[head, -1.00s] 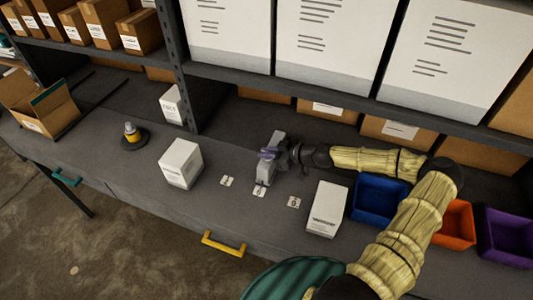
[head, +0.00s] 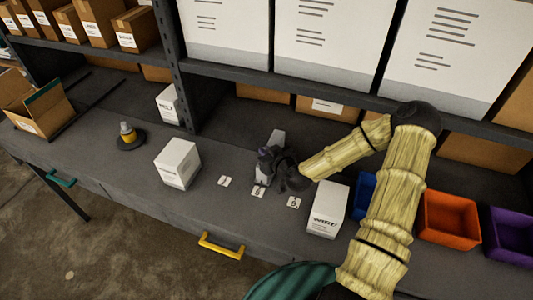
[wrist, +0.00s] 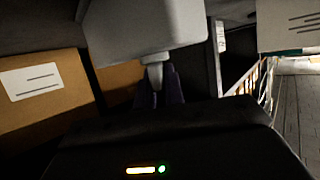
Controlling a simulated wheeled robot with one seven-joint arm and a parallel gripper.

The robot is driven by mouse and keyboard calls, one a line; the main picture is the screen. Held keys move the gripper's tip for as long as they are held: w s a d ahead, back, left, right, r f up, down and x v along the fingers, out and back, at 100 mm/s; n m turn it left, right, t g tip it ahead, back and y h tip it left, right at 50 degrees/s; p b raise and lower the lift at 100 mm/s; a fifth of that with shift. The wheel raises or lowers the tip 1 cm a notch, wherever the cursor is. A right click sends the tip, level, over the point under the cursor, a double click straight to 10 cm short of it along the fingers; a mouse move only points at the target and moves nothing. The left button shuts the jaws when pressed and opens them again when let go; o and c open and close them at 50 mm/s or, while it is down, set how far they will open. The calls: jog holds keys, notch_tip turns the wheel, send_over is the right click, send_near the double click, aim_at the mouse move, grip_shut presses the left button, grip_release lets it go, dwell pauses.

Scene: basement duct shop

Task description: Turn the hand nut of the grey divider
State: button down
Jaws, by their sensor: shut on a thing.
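The grey divider (head: 277,138) stands upright on the bench near the middle of the head view. My gripper (head: 268,158) is in front of it and hides much of its middle. In the wrist view the divider's pale grey body (wrist: 145,30) fills the top. A short light grey piece, the hand nut (wrist: 155,74), sticks out below it, between my dark purple fingers (wrist: 158,88). My gripper is shut on this nut. The nut's far side and its exact turn angle are hidden.
Small numbered cards (head: 294,203) lie in front of the divider. White boxes stand left (head: 178,163) and right (head: 327,210). Blue, orange (head: 450,218) and purple (head: 512,235) bins are at right. A shelf (head: 290,82) overhangs behind.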

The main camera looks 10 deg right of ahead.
jog(key=m+h, duration=0.1)
jog(key=h, duration=0.1)
jog(key=m+h+b, duration=0.1)
jog(key=m+h, duration=0.3)
jog(key=shift+w+a+t+b, duration=0.1)
jog(key=shift+a+t+b, duration=0.2)
jog(key=shift+b, duration=0.1)
jog(key=shift+d+r+m+g+h+b, duration=0.15)
jog(key=shift+m+g+h, duration=0.3)
jog(key=shift+m+h, duration=0.75)
jog(key=shift+d+f+m+g+h+b, duration=0.15)
jog(key=shift+m+g+h, duration=0.3)
jog(key=shift+m+h, duration=0.75)
jog(key=shift+r, duration=0.1)
jog(key=c, duration=1.5)
grip_release()
jog(key=b+v, duration=0.4)
jog(key=v, duration=1.3)
jog(key=shift+a, duration=0.3)
